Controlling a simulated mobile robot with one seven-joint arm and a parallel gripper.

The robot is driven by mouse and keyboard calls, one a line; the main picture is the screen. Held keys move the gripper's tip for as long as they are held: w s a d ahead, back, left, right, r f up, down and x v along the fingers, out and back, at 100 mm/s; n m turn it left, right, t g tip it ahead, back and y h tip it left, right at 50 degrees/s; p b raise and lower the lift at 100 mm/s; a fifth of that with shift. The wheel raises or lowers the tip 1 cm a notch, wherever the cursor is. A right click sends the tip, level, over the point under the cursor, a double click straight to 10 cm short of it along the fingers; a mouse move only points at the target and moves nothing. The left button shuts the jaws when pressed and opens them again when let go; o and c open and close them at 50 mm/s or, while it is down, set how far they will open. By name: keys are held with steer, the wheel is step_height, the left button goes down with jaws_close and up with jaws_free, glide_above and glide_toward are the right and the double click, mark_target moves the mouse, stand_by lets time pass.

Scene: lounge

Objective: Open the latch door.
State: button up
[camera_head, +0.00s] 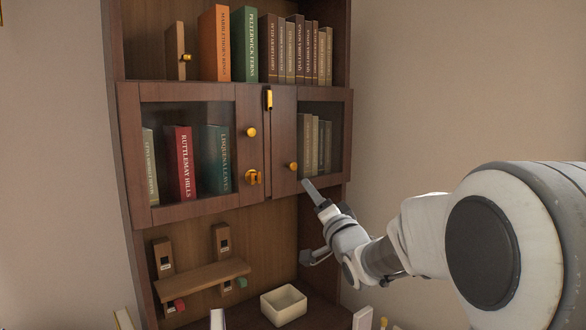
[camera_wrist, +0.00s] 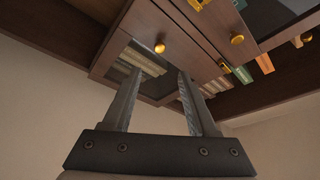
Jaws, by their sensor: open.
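A brown wooden cabinet has two glass-paned doors side by side, and both look closed. The left door (camera_head: 190,212) has a gold knob (camera_head: 252,132) and a gold latch (camera_head: 252,177) below it. The right door (camera_head: 284,125) has a gold knob (camera_head: 293,165), which appears also in the wrist view (camera_wrist: 160,47). A gold and black latch (camera_head: 268,97) sits at the top where the doors meet. My gripper (camera_head: 306,183) is open and empty, just below and right of the right door's knob. Its two fingers (camera_wrist: 160,74) point toward that door in the wrist view.
Books, including an orange one (camera_head: 214,44), stand on the open shelf above. Below the doors are a small wall shelf (camera_head: 200,279) with pegs and a pale square bowl (camera_head: 284,305). The wall right of the cabinet is bare.

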mark_target(294, 167)
steer(key=p+x, duration=0.3)
steer(key=x, duration=1.1)
steer(key=shift+w, duration=0.1)
jaws_close()
stand_by(1.0)
